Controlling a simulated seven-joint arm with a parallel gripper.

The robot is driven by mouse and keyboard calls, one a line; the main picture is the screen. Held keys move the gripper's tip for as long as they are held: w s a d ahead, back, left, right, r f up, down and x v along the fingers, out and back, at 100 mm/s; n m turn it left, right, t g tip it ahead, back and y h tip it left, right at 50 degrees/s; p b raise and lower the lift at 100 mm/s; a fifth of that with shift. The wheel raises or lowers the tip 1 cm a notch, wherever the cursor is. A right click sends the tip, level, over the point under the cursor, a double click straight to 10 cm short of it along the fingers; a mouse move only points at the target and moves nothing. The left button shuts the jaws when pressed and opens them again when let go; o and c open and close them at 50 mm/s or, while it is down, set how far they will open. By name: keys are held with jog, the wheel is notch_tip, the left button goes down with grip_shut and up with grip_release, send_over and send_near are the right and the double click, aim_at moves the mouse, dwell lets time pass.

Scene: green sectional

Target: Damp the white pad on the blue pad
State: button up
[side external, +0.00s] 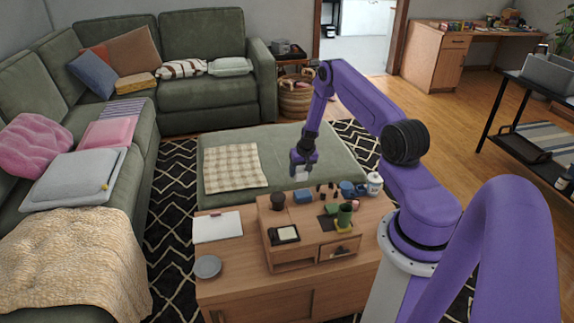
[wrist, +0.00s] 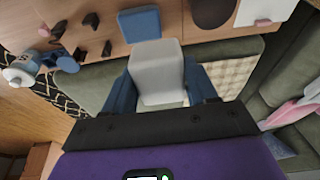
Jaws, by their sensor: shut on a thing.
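My gripper (side external: 301,170) is above the far edge of the low wooden table in the side view. Its blue fingers are shut on the white pad (wrist: 158,75), a pale block that points away from the wrist camera. The white pad shows only small in the side view (side external: 298,172). The blue pad (side external: 302,196) lies flat on the raised tabletop, below and near my gripper. In the wrist view the blue pad (wrist: 139,24) is just beyond the white pad's far end. A gap shows between the pads in the side view.
The green ottoman (side external: 270,155) lies behind.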

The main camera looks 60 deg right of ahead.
jog(key=shift+s+d+f, duration=0.3)
jog(key=shift+d+f, duration=0.15)
jog(key=shift+f, duration=0.1)
jog(key=shift+s+d+f, duration=0.25)
jog(key=shift+d+f, duration=0.2)
jog(key=shift+f, duration=2.95)
jog(key=shift+f, duration=0.6)
jog(key=shift+r, duration=3.55)
